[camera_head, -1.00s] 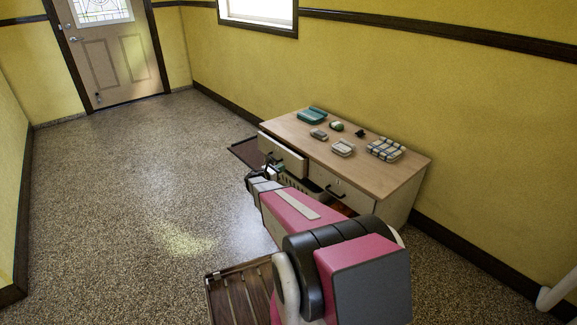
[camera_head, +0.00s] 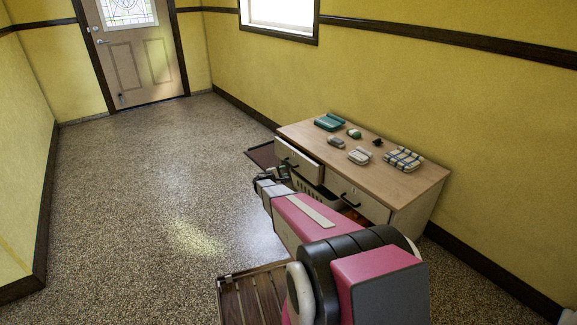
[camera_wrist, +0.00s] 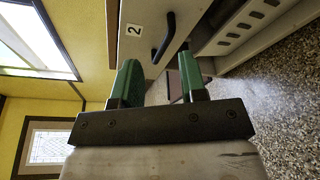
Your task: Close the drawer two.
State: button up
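Drawer two (camera_head: 298,158) is the left drawer of a wood-topped cabinet (camera_head: 392,175) and stands partly open in the head view. In the wrist view its pale front (camera_wrist: 140,12) carries a "2" label and a black bar handle (camera_wrist: 163,38). My gripper (camera_wrist: 160,80) is open, with its two green fingers apart and nothing held between them. The handle is ahead of the gap between the fingers; whether they touch the drawer front I cannot tell. In the head view my gripper (camera_head: 272,178) is in front of the drawer, partly hidden by my arm.
The right drawer (camera_head: 358,200) looks shut. A slotted pale basket (camera_head: 308,190) sits below the drawers. Dark panels stick out at left (camera_head: 262,155) and below (camera_head: 255,298). Several small items, including a folded checked cloth (camera_head: 403,158), lie on top. The floor to the left is clear.

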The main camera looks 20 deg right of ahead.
aim_at(288, 163)
jog(key=w+d+f+m, duration=0.1)
jog(key=w+d, duration=0.1)
jog(key=w, duration=0.2)
jog(key=w+d+f+m+t+y, duration=0.1)
jog(key=w+d+m, duration=0.1)
jog(key=w, duration=0.2)
jog(key=w+d+f+m+y, duration=0.1)
jog(key=w+d+m, duration=0.1)
jog(key=w+d, duration=0.1)
jog(key=shift+w+f, duration=0.35)
jog(key=shift+w, duration=0.1)
jog(key=shift+d, duration=0.15)
grip_shut()
